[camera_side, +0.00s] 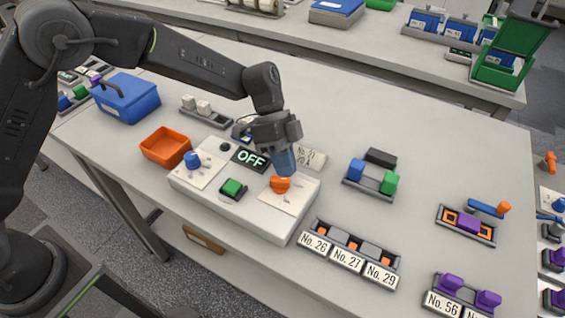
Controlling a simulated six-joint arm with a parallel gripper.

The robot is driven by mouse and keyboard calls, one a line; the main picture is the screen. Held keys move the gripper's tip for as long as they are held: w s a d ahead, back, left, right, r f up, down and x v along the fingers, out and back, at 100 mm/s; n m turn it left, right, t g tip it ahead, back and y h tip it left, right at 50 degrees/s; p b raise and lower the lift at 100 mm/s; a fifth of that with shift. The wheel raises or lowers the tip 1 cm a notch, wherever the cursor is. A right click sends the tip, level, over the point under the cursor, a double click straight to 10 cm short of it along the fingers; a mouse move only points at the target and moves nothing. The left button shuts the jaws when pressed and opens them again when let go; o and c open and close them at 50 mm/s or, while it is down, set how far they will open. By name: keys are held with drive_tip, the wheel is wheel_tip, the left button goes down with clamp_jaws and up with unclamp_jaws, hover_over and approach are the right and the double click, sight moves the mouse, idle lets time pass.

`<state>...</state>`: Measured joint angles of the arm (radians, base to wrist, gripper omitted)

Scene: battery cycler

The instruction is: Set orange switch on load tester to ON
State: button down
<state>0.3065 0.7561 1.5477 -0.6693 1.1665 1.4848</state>
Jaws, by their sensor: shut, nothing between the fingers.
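The load tester (244,215) is a pale box with a slanted top near the front of the table. Its display (251,158) reads OFF in light letters. The orange switch (280,184) is at the right of its top, on a light plate. My gripper (285,168) points down just above the orange switch. Its fingers are shut with nothing held. Whether they touch the switch I cannot tell. A blue knob (192,160) and a green button (233,188) are on the same box.
An orange tray (166,147) stands left of the tester, with a blue bin (127,99) behind it. Right of it are a rack labelled No. 26, 27 and 29 (346,255) and a holder with blue and green blocks (372,178).

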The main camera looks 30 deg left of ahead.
drive_tip(key=m, duration=0.1)
drive_tip(key=d+m+g+y, duration=0.1)
drive_tip(key=m, duration=0.1)
drive_tip(key=shift+g+y, duration=0.3)
drive_tip(key=m+y, duration=0.1)
drive_tip(key=m, duration=0.1)
drive_tip(key=d+m+g+y, duration=0.1)
drive_tip(key=m, duration=0.1)
drive_tip(key=shift+s, duration=0.15)
drive_tip(key=shift+s+d, duration=0.2)
drive_tip(key=shift+d, duration=0.05)
idle(1.3)
